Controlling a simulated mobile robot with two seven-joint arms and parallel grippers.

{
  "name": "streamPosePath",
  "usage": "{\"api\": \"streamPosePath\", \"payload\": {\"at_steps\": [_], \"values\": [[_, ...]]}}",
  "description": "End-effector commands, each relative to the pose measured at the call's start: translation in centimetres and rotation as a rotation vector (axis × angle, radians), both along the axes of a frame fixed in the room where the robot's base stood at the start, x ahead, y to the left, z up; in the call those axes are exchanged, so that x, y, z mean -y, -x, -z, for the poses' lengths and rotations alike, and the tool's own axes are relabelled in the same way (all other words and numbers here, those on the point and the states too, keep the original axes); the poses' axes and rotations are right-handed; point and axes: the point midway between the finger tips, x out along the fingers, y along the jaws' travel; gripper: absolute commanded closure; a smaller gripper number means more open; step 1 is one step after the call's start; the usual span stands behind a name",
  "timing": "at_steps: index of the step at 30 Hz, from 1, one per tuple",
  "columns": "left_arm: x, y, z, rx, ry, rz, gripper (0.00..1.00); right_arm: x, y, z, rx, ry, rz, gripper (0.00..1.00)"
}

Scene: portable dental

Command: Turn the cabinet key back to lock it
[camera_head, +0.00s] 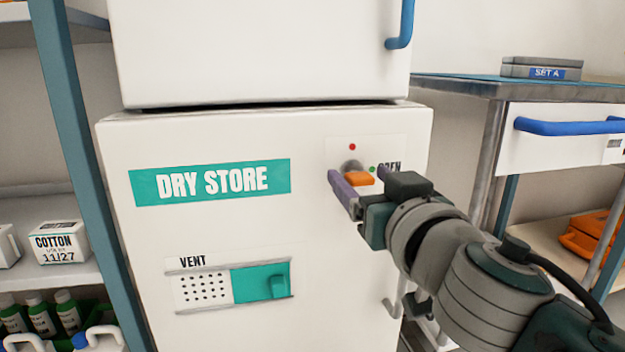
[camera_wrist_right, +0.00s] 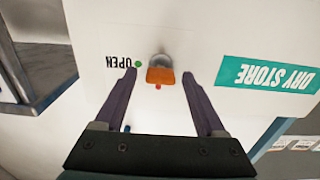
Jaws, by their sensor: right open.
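The dry store cabinet (camera_head: 230,130) is white with a teal DRY STORE label. An orange key (camera_head: 359,178) sits in a round grey lock (camera_head: 351,166) at its upper right. A red dot (camera_head: 352,147) is above the lock, and a green dot (camera_head: 372,169) with OPEN is to its right. I cannot tell which dot the key is turned to. My right gripper (camera_head: 358,174) is open, with one purple finger on each side of the key. The right wrist view shows the key (camera_wrist_right: 160,76) between the fingertips (camera_wrist_right: 159,75), with gaps on both sides. My left gripper is not in view.
Below the label is a vent (camera_head: 202,290) with a teal slider (camera_head: 261,283). A blue handle (camera_head: 400,25) juts from the upper unit. Shelving with a cotton box (camera_head: 60,242) and bottles stands at left. A drawer table (camera_head: 562,132) with a blue handle stands at right.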

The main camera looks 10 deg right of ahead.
Motion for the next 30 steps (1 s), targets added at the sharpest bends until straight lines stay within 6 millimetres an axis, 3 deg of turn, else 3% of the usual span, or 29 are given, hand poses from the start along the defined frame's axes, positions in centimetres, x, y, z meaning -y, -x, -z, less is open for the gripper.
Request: {"api": "streamPosePath", "payload": {"at_steps": [5,24,30], "values": [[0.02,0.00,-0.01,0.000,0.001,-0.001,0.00,0.00,0.02,0.00,0.000,0.000,0.000,0.29],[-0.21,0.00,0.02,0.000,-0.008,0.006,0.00,0.00,0.04,0.00,0.000,0.000,0.000,1.00],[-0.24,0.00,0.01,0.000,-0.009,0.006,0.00,0.00,0.04,0.01,0.000,0.001,0.000,1.00]]}}
